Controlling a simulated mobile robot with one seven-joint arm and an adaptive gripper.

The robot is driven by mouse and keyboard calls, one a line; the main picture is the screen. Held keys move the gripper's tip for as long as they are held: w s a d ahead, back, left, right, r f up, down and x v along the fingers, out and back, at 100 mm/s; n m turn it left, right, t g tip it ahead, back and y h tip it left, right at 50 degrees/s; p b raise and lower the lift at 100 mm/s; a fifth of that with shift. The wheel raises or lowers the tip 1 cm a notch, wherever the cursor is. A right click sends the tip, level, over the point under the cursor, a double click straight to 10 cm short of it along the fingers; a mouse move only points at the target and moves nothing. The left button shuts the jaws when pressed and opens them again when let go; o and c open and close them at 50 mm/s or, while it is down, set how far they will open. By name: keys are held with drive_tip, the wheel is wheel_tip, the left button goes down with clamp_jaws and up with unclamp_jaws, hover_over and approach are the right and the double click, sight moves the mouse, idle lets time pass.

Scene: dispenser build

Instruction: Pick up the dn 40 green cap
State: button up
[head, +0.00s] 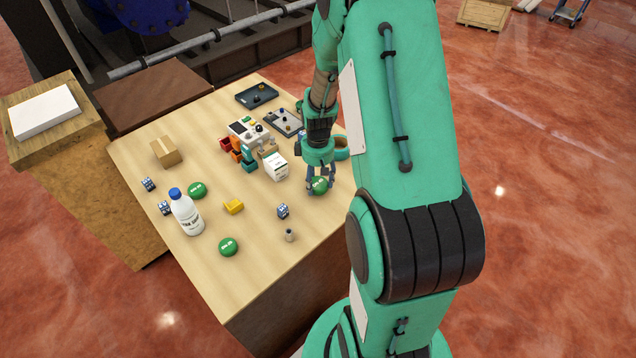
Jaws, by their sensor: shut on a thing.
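My gripper (319,182) points down over the right side of the wooden table and is shut on a green cap (320,186). This cap is round with white lettering too small to read. I cannot tell whether it touches the table or is held just above it. A second green cap (197,190) lies flat at the left, near the white bottle. A third green cap (228,247) lies near the front left edge. Their lettering is also too small to read, so I cannot tell which one is the dn 40.
On the table (262,275) stand a white bottle with a blue lid (187,214), a white box (276,167), a cardboard box (166,152) and a yellow part (234,206). A small dice-like block (283,211) and a small cylinder (290,235) lie front right. Two dark trays (257,95) are at the back.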

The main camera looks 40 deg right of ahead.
sight(318, 182)
drive_tip(key=shift+r, duration=0.5)
wheel_tip(318, 182, up, 2)
drive_tip(key=shift+r, duration=0.15)
drive_tip(key=s+a, duration=0.2)
drive_tip(key=s, duration=0.2)
drive_tip(key=s+a, duration=0.3)
drive_tip(key=s, duration=0.2)
drive_tip(key=s+a+r, duration=0.1)
drive_tip(key=s+a, duration=0.2)
drive_tip(key=s, duration=0.1)
drive_tip(key=shift+s+a+p, duration=0.1)
drive_tip(key=shift+s+p, duration=0.3)
